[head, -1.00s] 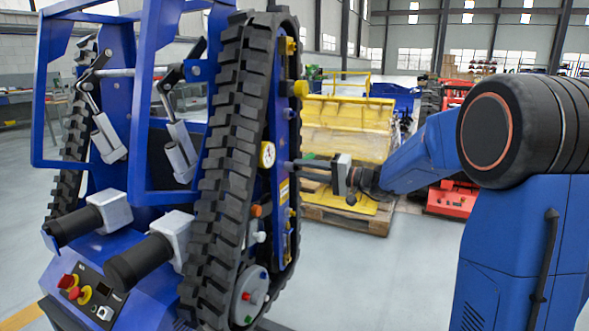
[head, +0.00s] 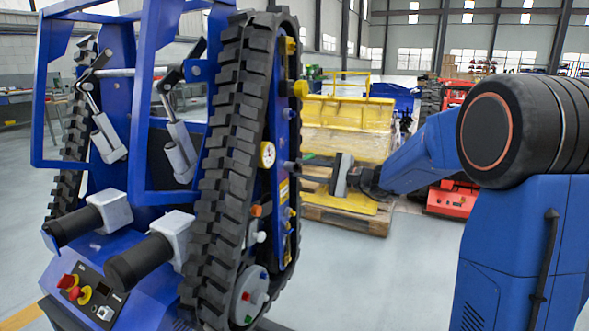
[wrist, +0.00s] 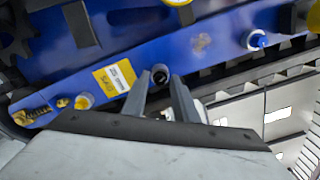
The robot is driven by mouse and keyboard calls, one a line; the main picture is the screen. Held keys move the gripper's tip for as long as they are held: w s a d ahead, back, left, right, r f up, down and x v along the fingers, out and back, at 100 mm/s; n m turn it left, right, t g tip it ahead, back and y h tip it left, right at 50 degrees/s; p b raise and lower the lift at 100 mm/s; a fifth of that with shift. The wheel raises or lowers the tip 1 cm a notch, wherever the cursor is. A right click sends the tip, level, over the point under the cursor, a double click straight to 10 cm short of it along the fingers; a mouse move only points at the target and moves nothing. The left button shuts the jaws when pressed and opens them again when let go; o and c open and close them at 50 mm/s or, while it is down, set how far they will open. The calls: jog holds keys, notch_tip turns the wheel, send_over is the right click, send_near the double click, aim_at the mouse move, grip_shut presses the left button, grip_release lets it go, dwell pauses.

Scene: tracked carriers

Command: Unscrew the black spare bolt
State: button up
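The blue tracked carrier (head: 283,120) bears a gauge (head: 267,154), a yellow knob (head: 300,88), an orange knob (head: 256,211) and a white knob (head: 260,237).

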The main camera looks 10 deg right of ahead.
jog(key=m, duration=0.5)
jog(key=shift+m, duration=0.4)
jog(key=m, duration=0.6)
grip_shut()
jog(key=n, duration=0.9)
dwell(0.4)
